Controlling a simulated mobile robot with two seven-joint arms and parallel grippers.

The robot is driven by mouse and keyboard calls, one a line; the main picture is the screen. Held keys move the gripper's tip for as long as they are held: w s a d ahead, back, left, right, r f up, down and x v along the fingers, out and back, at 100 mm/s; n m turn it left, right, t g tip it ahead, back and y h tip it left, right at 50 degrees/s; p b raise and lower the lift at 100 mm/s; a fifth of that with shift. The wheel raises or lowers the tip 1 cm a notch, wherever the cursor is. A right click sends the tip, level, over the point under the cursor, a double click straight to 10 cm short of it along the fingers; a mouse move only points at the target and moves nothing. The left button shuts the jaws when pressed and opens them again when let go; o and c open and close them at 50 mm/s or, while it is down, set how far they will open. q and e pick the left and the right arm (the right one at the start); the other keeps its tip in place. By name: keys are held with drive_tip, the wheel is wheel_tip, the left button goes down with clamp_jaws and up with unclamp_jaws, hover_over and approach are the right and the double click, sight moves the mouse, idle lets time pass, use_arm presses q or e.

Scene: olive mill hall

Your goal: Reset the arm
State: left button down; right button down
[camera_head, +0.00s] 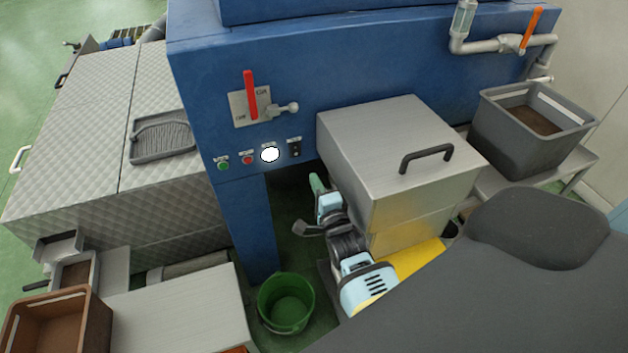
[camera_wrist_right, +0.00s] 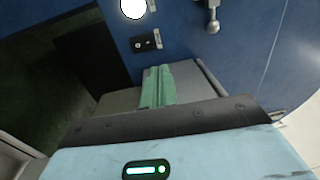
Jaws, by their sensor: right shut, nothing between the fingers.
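My right gripper (camera_head: 317,183) has pale green fingertips and points up towards the front of the blue machine (camera_head: 390,62), below its row of buttons and just left of the steel box (camera_head: 393,170). My right arm shows in light blue and black below it, beside the box. In the right wrist view the green fingers (camera_wrist_right: 157,86) are pressed together with nothing between them. They are in front of the blue panel, and I cannot tell from these frames whether they touch anything. My left gripper is not in view.
The panel carries a red lever (camera_head: 250,95), a green button (camera_head: 223,165), a red button (camera_head: 247,160) and a lit white lamp (camera_head: 270,154). A green bucket (camera_head: 286,303) stands on the floor left of my arm. A grey crate (camera_head: 530,128) is at the right.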

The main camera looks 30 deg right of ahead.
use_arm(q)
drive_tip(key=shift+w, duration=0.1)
